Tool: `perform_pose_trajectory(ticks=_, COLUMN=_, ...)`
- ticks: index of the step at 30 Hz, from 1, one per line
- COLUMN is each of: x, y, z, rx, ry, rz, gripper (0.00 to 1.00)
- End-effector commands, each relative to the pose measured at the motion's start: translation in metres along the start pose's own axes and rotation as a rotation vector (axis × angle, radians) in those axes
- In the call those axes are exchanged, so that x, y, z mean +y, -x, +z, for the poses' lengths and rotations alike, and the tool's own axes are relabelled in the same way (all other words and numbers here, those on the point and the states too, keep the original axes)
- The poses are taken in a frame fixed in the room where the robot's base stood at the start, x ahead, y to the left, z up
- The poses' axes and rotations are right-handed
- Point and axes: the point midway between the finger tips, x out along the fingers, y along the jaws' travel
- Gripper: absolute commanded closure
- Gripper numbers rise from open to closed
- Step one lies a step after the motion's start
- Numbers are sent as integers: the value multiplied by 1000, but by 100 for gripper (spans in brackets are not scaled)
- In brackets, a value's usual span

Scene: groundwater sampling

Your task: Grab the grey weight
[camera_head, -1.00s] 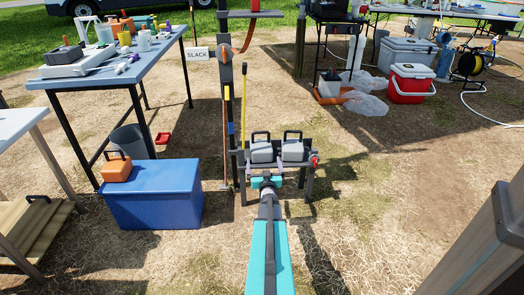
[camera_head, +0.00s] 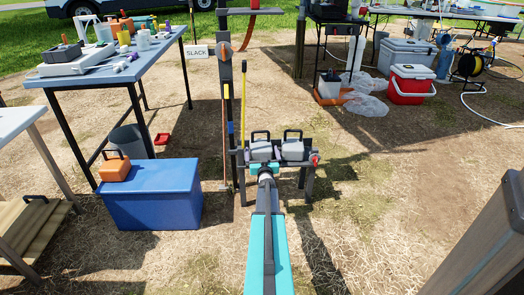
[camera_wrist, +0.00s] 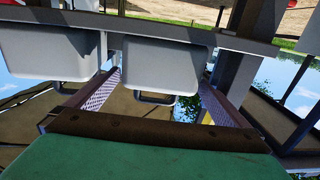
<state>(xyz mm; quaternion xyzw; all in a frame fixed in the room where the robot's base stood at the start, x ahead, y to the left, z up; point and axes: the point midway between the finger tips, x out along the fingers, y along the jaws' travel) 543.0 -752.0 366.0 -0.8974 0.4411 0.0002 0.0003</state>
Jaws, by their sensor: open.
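Two grey block weights with black loop handles sit side by side on a dark rack (camera_head: 306,172): the left weight (camera_head: 261,151) and the right weight (camera_head: 293,150). My gripper (camera_head: 266,166) is just in front of the left weight, its fingers mostly hidden in the head view. The wrist view looks upside down. There, my open gripper (camera_wrist: 160,88) has one finger on each side of the picture's middle, with the left weight (camera_wrist: 168,62) and its handle between or just beyond the fingertips. The right weight (camera_wrist: 45,57) is off to the side. I cannot tell if anything touches.
A dark post (camera_head: 227,110) with a yellow rod stands just left of the weights. A blue box (camera_head: 152,195) with an orange weight (camera_head: 115,168) on it is further left. A red knob (camera_head: 315,159) is at the rack's right end. Open ground lies to the right.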

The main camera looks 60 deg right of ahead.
Motion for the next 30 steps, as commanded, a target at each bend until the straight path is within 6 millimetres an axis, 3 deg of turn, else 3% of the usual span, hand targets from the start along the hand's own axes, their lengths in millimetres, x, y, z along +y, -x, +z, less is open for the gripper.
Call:
perform_pose_trajectory(ticks=13, x=0, y=-4, z=1, rx=1, ry=0, rz=0, gripper=0)
perform_pose_trajectory(ticks=30, x=-1, y=-52, z=3, rx=1, ry=1, rz=0, gripper=0)
